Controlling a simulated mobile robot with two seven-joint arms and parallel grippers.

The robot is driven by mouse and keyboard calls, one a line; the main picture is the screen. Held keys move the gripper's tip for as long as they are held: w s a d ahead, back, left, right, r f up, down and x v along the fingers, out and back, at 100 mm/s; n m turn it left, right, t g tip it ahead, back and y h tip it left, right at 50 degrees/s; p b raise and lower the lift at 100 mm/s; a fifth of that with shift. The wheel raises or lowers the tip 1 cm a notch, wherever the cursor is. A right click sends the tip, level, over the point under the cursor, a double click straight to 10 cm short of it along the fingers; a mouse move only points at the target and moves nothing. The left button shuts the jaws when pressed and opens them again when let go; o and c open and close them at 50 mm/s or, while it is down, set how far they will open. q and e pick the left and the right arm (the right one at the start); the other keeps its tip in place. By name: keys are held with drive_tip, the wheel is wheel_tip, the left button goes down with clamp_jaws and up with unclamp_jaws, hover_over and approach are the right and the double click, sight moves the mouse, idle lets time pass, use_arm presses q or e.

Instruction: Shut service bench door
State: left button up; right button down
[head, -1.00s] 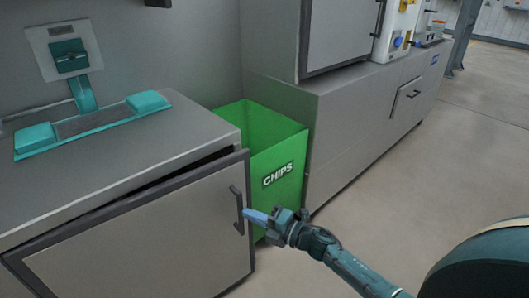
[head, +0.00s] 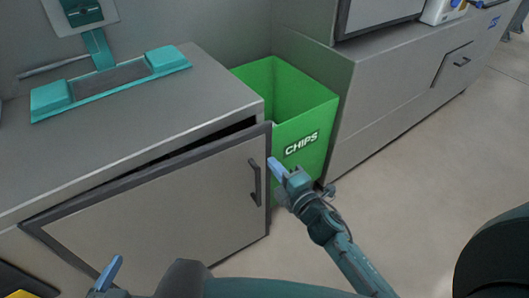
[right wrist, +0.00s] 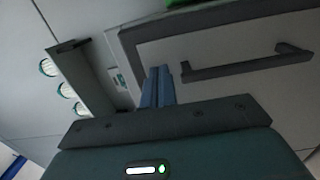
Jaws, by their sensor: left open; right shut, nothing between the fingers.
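The service bench door (head: 165,205) is a light panel with a dark frame. It stands slightly ajar, with a dark gap along its top under the bench top (head: 150,125). Its dark bar handle (head: 255,182) is near the right edge. My right gripper (head: 276,168) is shut and empty, just right of the handle and close to the door's edge in the head view; contact cannot be told. The right wrist view shows its blue fingers (right wrist: 158,88) together beside the handle (right wrist: 245,65). My left gripper (head: 108,272) is open at the lower left, only partly visible.
A green bin marked CHIPS (head: 300,120) stands right of the bench, close behind my right gripper. A grey cabinet (head: 400,95) is further right. A teal fixture (head: 110,82) sits on the bench top. The floor at right (head: 430,180) is clear.

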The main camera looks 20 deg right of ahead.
sight(258, 145)
use_arm(q)
drive_tip(key=shift+w+d+f, duration=0.1)
drive_tip(key=shift+f, duration=0.15)
use_arm(e)
drive_tip(key=x, duration=0.5)
drive_tip(key=shift+w, duration=0.35)
